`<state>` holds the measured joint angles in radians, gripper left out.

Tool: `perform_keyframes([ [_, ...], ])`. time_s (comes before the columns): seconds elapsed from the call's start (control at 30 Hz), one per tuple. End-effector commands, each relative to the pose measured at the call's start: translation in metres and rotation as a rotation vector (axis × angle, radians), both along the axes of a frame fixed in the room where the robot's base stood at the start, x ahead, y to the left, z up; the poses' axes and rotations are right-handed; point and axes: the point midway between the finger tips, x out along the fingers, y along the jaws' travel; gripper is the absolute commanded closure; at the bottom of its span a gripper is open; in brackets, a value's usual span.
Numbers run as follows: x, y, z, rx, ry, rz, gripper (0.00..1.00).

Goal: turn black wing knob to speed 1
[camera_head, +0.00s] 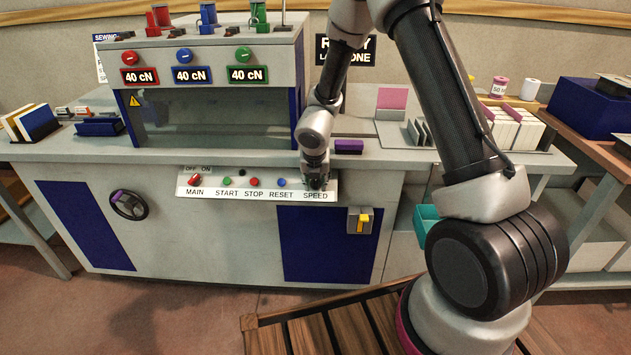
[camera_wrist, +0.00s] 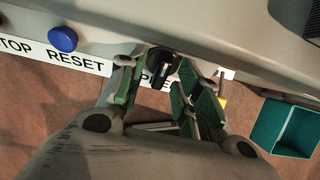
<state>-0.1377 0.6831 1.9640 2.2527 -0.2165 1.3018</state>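The black wing knob (camera_wrist: 160,68) sits on the panel strip above the SPEED label, with a light mark on its wing. In the wrist view it shows between the fingertips of my gripper (camera_wrist: 163,78). The green-padded fingers are open, one on each side of the knob, with a visible gap to it. The SPEED label (camera_wrist: 159,83) is partly hidden behind the fingers. The knob's setting numbers cannot be read.
Left of the knob is a blue RESET button (camera_wrist: 63,39); red STOP (camera_head: 254,182) and green START (camera_head: 227,181) buttons lie farther left. A yellow-handled switch (camera_head: 361,220) is below right. A teal bin (camera_wrist: 285,128) stands to the right.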

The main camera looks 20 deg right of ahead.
Motion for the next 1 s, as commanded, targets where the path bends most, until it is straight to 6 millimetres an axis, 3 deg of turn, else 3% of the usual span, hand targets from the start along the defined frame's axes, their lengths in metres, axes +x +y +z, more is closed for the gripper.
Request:
perform_keyframes([
  [0.2, 0.0004, 0.0000, -0.0004, 0.000, 0.000, 0.000, 0.66],
  [0.4, 0.0003, -0.0001, -0.0003, 0.000, 0.000, 0.001, 1.00],
  [1.0, 0.0005, 0.0010, -0.0002, -0.089, 0.028, 0.114, 1.00],
])
